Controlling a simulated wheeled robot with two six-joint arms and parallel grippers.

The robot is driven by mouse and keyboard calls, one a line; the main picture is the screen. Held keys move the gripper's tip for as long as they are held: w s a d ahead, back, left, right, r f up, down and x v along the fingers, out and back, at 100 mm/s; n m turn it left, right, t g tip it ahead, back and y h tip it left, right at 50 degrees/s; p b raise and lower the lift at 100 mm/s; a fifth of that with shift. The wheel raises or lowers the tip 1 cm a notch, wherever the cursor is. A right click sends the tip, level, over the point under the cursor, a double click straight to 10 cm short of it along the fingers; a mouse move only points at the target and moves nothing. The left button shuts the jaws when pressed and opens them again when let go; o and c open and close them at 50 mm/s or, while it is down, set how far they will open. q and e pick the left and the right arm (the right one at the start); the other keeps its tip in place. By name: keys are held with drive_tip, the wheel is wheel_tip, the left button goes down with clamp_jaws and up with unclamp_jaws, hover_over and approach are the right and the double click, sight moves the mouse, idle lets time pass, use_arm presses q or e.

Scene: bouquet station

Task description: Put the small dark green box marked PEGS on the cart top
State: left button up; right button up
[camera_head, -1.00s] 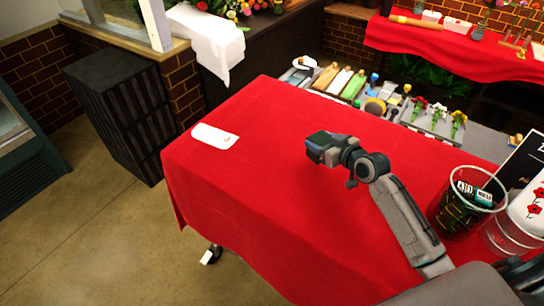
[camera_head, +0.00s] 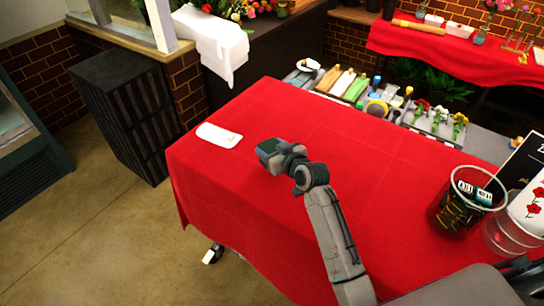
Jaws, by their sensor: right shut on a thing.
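My right gripper (camera_head: 272,157) reaches in from the lower right and hangs over the left part of the red-covered cart top (camera_head: 350,150). It is shut on a small dark box-like thing, mostly hidden by the jaws; its colour looks dark greenish and no PEGS marking can be read. Whether it touches the cloth cannot be told. A caster (camera_head: 213,254) shows under the cart's hanging cloth. My left gripper is not in view.
A white flat rounded piece (camera_head: 219,135) lies near the far left corner. A clear bucket (camera_head: 452,214) with dark labelled packs stands at the right. A tool tray (camera_head: 345,85) and flowers (camera_head: 440,115) line the far edge. The middle of the red cloth is clear.

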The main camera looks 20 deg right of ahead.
wheel_tip(320, 180, down, 3)
drive_tip(key=shift+f+b, duration=0.15)
drive_tip(key=shift+b, duration=1)
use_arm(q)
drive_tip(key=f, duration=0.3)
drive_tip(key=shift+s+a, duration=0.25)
use_arm(e)
drive_tip(key=o, duration=1.1)
drive_tip(key=shift+c, duration=0.2)
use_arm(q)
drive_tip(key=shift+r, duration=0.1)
use_arm(e)
drive_tip(key=shift+s, duration=0.15)
use_arm(q)
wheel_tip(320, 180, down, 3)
drive_tip(key=b, duration=0.2)
drive_tip(key=shift+b, duration=0.4)
use_arm(e)
drive_tip(key=v, duration=1.2)
